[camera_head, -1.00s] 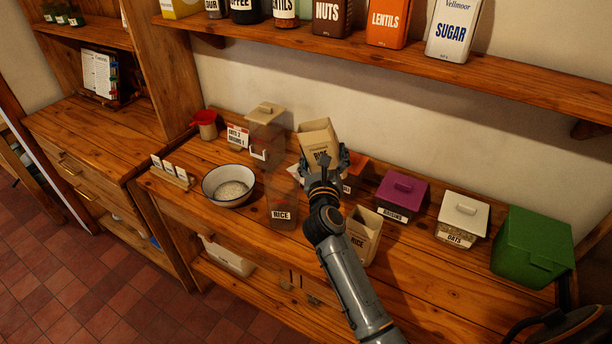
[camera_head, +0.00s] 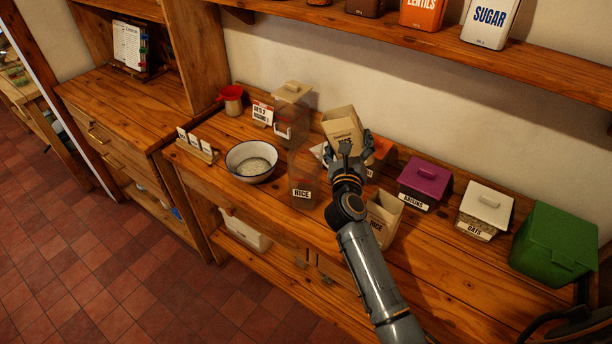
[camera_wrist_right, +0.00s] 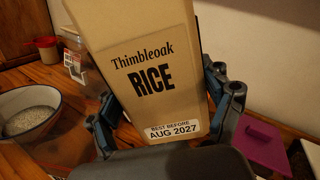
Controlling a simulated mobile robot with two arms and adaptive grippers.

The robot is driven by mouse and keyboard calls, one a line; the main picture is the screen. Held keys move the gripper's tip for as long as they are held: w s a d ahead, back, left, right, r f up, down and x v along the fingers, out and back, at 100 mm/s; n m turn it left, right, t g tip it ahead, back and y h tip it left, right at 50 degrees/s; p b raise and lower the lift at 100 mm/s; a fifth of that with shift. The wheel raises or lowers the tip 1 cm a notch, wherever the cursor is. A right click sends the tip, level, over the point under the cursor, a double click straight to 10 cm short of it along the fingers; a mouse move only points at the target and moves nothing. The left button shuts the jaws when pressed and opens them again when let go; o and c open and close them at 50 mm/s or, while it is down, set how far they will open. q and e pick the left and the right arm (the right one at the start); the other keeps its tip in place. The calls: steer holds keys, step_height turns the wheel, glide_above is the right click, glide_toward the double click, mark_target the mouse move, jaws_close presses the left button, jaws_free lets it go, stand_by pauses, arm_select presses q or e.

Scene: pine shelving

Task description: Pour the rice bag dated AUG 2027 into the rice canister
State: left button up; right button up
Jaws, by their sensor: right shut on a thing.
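My right gripper (camera_head: 347,150) is shut on a tan paper rice bag (camera_head: 343,124). In the right wrist view the bag (camera_wrist_right: 145,70) reads "Thimbleoak RICE, BEST BEFORE AUG 2027", with a gripper finger on each side. The bag is held above the counter, slightly tilted, and its top looks open in the head view. The clear canister labelled RICE (camera_head: 302,180) stands on the counter to the left of the gripper. A second tan RICE bag (camera_head: 383,217) stands on the counter, partly behind my right arm. My left gripper is not in view.
A white bowl (camera_head: 252,161) with pale grains stands left of the canister. Behind are a lidded canister (camera_head: 291,97) and a red container (camera_head: 231,98). To the right stand a purple-lidded raisins box (camera_head: 425,181), an oats box (camera_head: 484,209) and a green bin (camera_head: 553,245). A shelf (camera_head: 400,38) overhangs the back.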

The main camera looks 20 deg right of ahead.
steer(key=shift+s+d+f+n+p, duration=0.25)
steer(key=shift+d+f+n+p, duration=0.1)
steer(key=shift+f+n, duration=0.3)
steer(key=shift+r, duration=0.1)
steer(key=shift+n+p, duration=0.45)
steer(key=shift+n, duration=0.1)
steer(key=shift+f, duration=0.25)
steer(key=shift+w+a+r+n+p, duration=0.1)
steer(key=shift+n+p, duration=0.55)
steer(key=shift+n, duration=0.05)
